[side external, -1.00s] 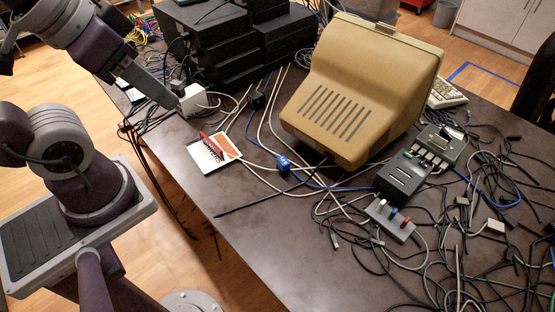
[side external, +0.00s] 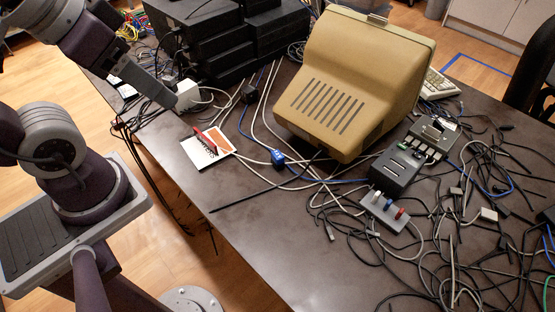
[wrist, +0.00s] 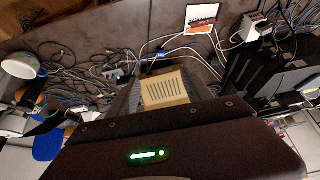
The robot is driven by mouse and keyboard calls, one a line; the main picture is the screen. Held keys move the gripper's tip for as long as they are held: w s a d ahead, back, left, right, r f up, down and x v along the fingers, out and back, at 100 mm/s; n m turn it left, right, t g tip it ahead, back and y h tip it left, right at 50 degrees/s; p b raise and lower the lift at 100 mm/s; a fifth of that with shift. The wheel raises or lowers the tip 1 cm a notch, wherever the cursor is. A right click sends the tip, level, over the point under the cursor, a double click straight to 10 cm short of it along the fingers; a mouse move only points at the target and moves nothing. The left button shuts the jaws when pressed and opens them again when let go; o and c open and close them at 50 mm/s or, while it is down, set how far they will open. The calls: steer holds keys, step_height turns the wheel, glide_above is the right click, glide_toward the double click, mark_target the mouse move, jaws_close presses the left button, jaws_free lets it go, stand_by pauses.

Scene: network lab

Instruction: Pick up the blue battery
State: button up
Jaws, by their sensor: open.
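A small grey holder (side external: 386,213) stands on the dark table, right of centre in the side external view. Short coloured cylinders stand in it, and the blue one (side external: 388,203) looks like the blue battery. It is between a whitish one and a red one. In the wrist view I cannot make out the battery. My gripper (side external: 160,92) is at the upper left in the side external view, above the table's left edge and far from the holder. It is open and holds nothing that I can see. The wrist view shows dark finger shapes on both sides of the beige monitor.
A dark grey box (side external: 394,170) is just behind the holder. Many loose cables cover the right side. A blue connector (side external: 278,158) and a white-and-orange booklet (side external: 207,148) lie left. The front middle is clear.

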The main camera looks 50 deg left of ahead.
steer(key=w+a+f+n+y, duration=0.1)
steer(key=w+a+f+n, duration=0.15)
steer(key=w, duration=0.45)
steer(key=w+a+f+n, duration=0.1)
steer(key=w+f+n, duration=0.15)
steer(key=w, duration=0.45)
steer(key=n+t+h, duration=0.5)
steer(key=n+h, duration=0.1)
steer(key=n, duration=1.3)
glide_above(272, 155)
steer(key=d, duration=0.1)
steer(key=f, duration=1.7)
steer(key=w+f, duration=0.1)
steer(key=f, duration=0.8)
steer(key=s+f+n, duration=0.1)
steer(key=n, duration=0.2)
steer(key=s+a+f+n+t+y, duration=0.1)
steer(key=n, duration=0.2)
steer(key=s+f+n+t, duration=0.1)
steer(key=n, duration=0.1)
steer(key=shift+s+a+f+n+y, duration=0.2)
steer(key=shift+f+n+y, duration=0.2)
steer(key=shift+w+f+t, duration=0.15)
steer(key=shift+t, duration=0.15)
steer(key=x, duration=0.6)
steer(key=shift+w+d+f, duration=0.1)
steer(key=shift+w+d, duration=0.1)
steer(key=shift+d, duration=0.25)
jaws_close()
